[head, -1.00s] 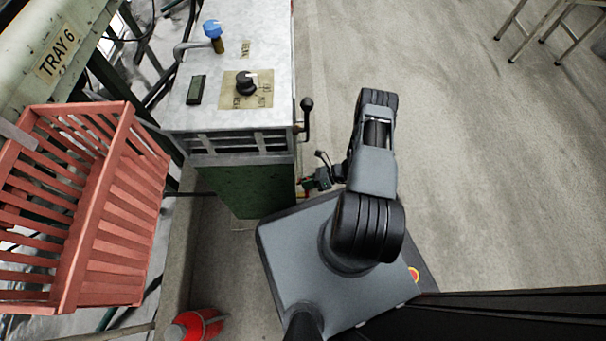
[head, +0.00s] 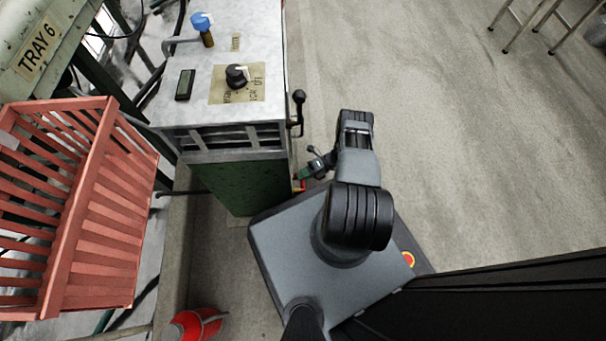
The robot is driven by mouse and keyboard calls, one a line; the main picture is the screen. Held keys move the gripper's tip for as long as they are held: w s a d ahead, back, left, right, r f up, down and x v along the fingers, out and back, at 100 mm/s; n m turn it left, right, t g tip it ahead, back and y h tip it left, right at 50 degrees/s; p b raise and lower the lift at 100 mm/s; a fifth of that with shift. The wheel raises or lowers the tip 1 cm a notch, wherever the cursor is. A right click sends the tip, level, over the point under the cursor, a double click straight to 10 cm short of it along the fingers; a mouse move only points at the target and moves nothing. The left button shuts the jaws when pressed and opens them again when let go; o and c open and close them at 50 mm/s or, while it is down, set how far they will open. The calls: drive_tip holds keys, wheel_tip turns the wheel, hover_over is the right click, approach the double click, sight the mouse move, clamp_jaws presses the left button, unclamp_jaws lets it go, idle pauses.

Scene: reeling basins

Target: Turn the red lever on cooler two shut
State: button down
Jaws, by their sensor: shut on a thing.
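The cooler is a cabinet with a grey metal top (head: 212,113) and a dark green lower body (head: 240,186), left of my arm. I cannot read a number on it. The red lever (head: 302,186) shows as a small red piece low at the cabinet's right side, with a bit of yellow beside it. My gripper (head: 302,176) is at the lever, shut on it, just right of the green body. The fingers and most of the lever are small and partly hidden, so the lever's exact angle is unclear.
A black-knobbed side lever (head: 298,108) sticks out above my gripper. The top carries a black dial (head: 237,76) and a blue-handled valve (head: 202,24). A red slatted crate (head: 112,215) stands left, a red canister (head: 194,325) below. Floor at right is clear up to a stool (head: 540,22).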

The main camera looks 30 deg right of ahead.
drive_tip(key=shift+s+d+f+m+y, duration=0.1)
drive_tip(key=shift+d+f+m+y, duration=0.15)
drive_tip(key=shift+f+m, duration=0.35)
idle(0.3)
drive_tip(key=c, duration=1.3)
unclamp_jaws()
drive_tip(key=shift+o, duration=1)
drive_tip(key=shift+a, duration=0.15)
drive_tip(key=shift+d+r, duration=0.15)
drive_tip(key=shift+d, duration=1.1)
drive_tip(key=shift+d+r, duration=0.2)
drive_tip(key=shift+d, duration=1.05)
drive_tip(key=shift+d+r, duration=0.15)
drive_tip(key=shift+d, duration=1.1)
